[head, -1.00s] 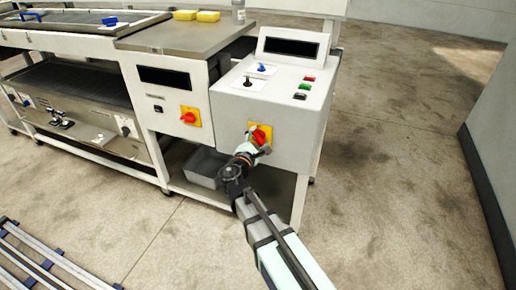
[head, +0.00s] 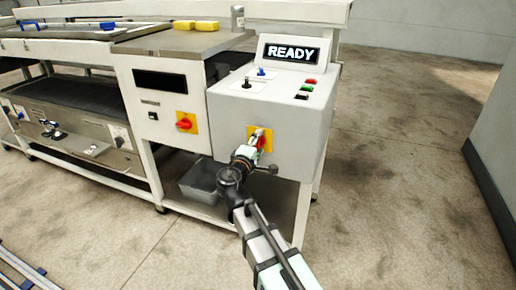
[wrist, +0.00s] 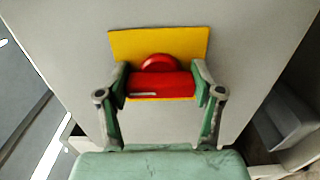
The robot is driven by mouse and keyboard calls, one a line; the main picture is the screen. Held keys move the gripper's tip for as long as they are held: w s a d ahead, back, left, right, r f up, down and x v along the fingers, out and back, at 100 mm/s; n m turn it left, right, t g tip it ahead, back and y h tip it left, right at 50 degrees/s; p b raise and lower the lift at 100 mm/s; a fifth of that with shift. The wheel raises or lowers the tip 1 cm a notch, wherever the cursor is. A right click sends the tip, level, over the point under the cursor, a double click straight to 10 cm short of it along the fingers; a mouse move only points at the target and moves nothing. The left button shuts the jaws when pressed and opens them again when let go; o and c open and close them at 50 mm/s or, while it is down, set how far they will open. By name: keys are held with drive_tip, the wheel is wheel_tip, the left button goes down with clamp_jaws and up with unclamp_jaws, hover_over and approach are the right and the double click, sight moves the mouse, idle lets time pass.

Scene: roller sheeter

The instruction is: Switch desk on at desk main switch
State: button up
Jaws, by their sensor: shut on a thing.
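The desk (head: 228,120) is a light grey console box with a sloped top. Its main switch (wrist: 160,82) is a red rotary handle on a yellow plate (wrist: 190,45) on the front face. In the wrist view my gripper (wrist: 161,86) has one finger on each side of the red handle and is shut on it. In the head view my gripper (head: 257,143) covers much of the switch. The desk display (head: 291,53) is lit and reads READY.
Another red switch on a yellow plate (head: 185,123) is on the cabinet to the left, below a dark display (head: 160,80). A grey bin (head: 200,182) stands on the shelf below. Small buttons (head: 304,91) and levers sit on the desk top. Floor to the right is clear.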

drive_tip(key=shift+w, duration=0.1)
idle(0.3)
drive_tip(key=o, duration=1.2)
drive_tip(key=shift+c, duration=0.2)
drive_tip(key=v, duration=1.2)
